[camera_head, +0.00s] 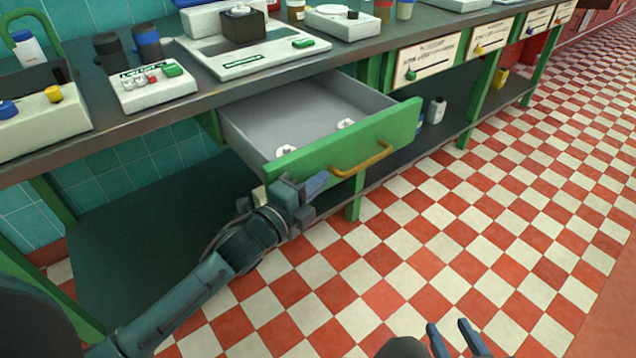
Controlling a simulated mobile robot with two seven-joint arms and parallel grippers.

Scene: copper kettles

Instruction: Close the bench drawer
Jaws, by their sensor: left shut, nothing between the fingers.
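The bench drawer (300,110) stands pulled out from under the bench top. It has a green front (395,128) with a brass bar handle (362,160), and two small white round items lie inside near the front. My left gripper (318,184) is shut and empty. It is at the lower left of the drawer front, just left of the handle; I cannot tell whether it touches. My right gripper (454,338) is at the bottom edge of the view, fingers apart, open and empty, well away from the drawer.
The bench top (210,98) carries a white scale-like device (250,52), a small control box (150,88) and dark cups (147,42). A lower shelf (150,210) runs beneath, with bottles (437,110). The checkered floor (480,230) is clear.

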